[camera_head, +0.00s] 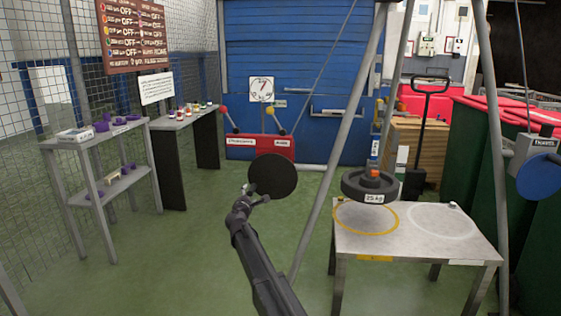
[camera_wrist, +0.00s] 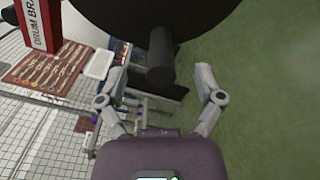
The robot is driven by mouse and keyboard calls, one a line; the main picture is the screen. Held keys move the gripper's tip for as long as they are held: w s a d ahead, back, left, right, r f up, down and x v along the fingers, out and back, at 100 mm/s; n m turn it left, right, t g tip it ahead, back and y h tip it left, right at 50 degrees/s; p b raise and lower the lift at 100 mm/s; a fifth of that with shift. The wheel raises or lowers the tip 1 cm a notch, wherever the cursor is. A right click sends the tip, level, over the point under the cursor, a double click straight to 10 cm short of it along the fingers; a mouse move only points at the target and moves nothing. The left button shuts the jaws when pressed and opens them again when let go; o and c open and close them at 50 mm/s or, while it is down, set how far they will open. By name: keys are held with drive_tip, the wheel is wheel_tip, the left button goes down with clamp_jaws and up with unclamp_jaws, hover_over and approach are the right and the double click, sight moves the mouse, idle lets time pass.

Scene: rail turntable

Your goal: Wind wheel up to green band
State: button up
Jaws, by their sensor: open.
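A black round wheel (camera_head: 272,175) stands just beyond my gripper (camera_head: 253,197) in the head view. Its dark underside fills the top of the wrist view (camera_wrist: 120,12). A dark grey cylindrical handle (camera_wrist: 160,60) projects from it. My gripper (camera_wrist: 160,82) is open, with one finger on each side of the handle and a visible gap to both. A white dial (camera_head: 262,89) with red markings is on the blue wall behind; I cannot make out a green band on it.
A dark weight marked 25 kg (camera_head: 370,187) is above a grey table (camera_head: 415,261) at right, between slanted metal legs. A blue disc (camera_head: 541,176) is at far right. A red box with levers (camera_head: 259,146) is behind. Shelves (camera_head: 112,187) stand left; green floor is clear between.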

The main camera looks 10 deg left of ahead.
drive_tip(key=shift+s, duration=2.8)
drive_tip(key=s+d+f+m+g+h, duration=0.25)
drive_tip(key=s+d+m, duration=0.2)
drive_tip(key=d, duration=0.55)
drive_tip(key=s+d+f+m+g+h, duration=0.1)
drive_tip(key=s+d+f+m+g, duration=0.3)
drive_tip(key=d, duration=0.6)
drive_tip(key=s+d+f+m+g+h, duration=0.25)
drive_tip(key=s+d+m, duration=0.2)
drive_tip(key=d, duration=0.55)
drive_tip(key=s+d+f+m+g+y+p, duration=0.1)
drive_tip(key=s+d+f+m+g+y, duration=0.15)
drive_tip(key=s, duration=0.55)
drive_tip(key=s+d+f+m+g+y, duration=0.2)
drive_tip(key=s+d+f+m+g, duration=0.15)
drive_tip(key=s, duration=0.55)
drive_tip(key=s+d+f+m+g+y+p, duration=0.1)
drive_tip(key=s+d+f+m+g+y, duration=0.2)
drive_tip(key=s, duration=0.5)
wheel_tip(320, 180, up, 39)
drive_tip(key=m+p, duration=0.1)
drive_tip(key=p, duration=3.6)
drive_tip(key=shift+s+d+h, duration=0.2)
drive_tip(key=shift+s+h, duration=0.15)
drive_tip(key=shift+h, duration=0.1)
